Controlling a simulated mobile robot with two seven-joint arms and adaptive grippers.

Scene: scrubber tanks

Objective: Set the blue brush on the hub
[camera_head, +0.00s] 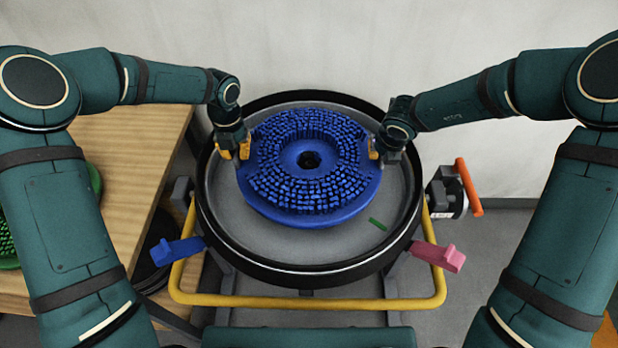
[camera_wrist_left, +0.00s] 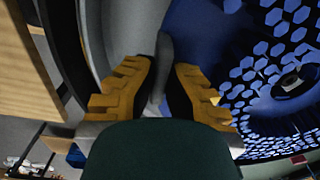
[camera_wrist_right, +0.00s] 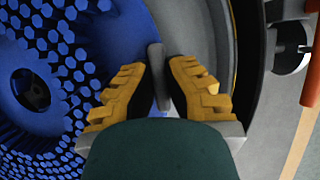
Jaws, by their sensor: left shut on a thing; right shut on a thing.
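The blue brush (camera_head: 312,205) is a round disc with bristles facing up and a dark centre hole. It is in or over the round grey tub and tilts slightly in the head view. My left gripper (camera_head: 243,150) is shut on a grey lug at its left edge; the lug shows between the fingers in the left wrist view (camera_wrist_left: 160,75). My right gripper (camera_head: 376,150) is shut on a matching lug at the right edge, seen in the right wrist view (camera_wrist_right: 157,75). The hub is hidden under the brush. I cannot tell whether they touch.
The tub has a thick black rim (camera_head: 300,278) and a green mark (camera_head: 378,223) on its floor. A yellow tube frame (camera_head: 310,303), blue lever (camera_head: 176,250), pink lever (camera_head: 438,256) and orange handle (camera_head: 468,187) surround it. A green brush (camera_head: 8,245) lies on the wooden table (camera_head: 115,215).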

